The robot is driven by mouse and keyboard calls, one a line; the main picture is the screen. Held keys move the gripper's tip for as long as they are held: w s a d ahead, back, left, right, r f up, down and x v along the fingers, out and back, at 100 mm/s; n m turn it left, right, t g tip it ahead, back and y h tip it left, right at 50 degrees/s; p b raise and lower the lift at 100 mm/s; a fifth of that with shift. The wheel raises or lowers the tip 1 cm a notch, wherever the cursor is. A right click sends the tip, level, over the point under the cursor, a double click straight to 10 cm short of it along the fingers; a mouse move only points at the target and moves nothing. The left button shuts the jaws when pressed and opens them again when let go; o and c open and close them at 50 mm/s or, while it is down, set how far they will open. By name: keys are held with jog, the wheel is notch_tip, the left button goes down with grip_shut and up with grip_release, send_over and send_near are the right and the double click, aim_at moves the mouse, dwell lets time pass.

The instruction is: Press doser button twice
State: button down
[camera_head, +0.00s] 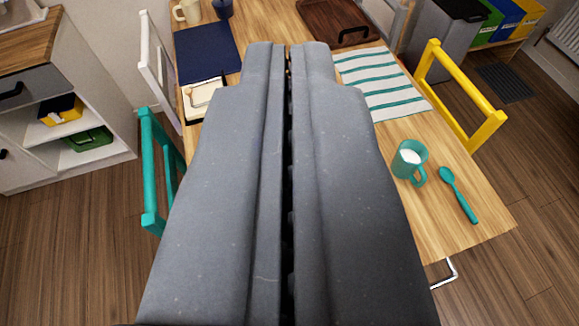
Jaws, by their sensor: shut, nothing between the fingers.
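My gripper (288,62) fills the middle of the view, its two grey fingers closed together with only a thin dark slit between them. It holds nothing. It extends over a wooden table (440,218) and hides the table's centre. No doser and no doser button can be made out in this view.
On the table are a teal mug (409,163), a teal spoon (459,196), a striped cloth (385,84), a brown tray (335,22) and a dark blue mat (207,53). Teal (150,170), white (158,75) and yellow (465,90) chairs flank it. A cabinet (60,110) stands left.

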jog(key=w+f+g+y+p, duration=0.2)
jog(key=w+f+p, duration=0.3)
jog(key=w, duration=0.5)
jog(key=w+f+m+g+p, duration=0.2)
jog(key=w+f, duration=0.4)
jog(key=f, duration=0.7)
jog(key=w+f+m+g+y+p, duration=0.1)
jog(key=w+f+p, duration=0.4)
jog(key=f, duration=0.7)
jog(key=shift+w+d+f+m+g+y, duration=0.3)
jog(key=shift+w+d+f+m+g, duration=0.15)
jog(key=shift+g, duration=0.35)
notch_tip(320, 180, down, 7)
jog(key=shift+f+b, duration=0.1)
jog(key=shift+b, duration=1.15)
jog(key=shift+f+b, duration=0.35)
jog(key=shift+f, duration=0.3)
jog(key=shift+f+b, duration=0.3)
jog(key=shift+f, duration=0.05)
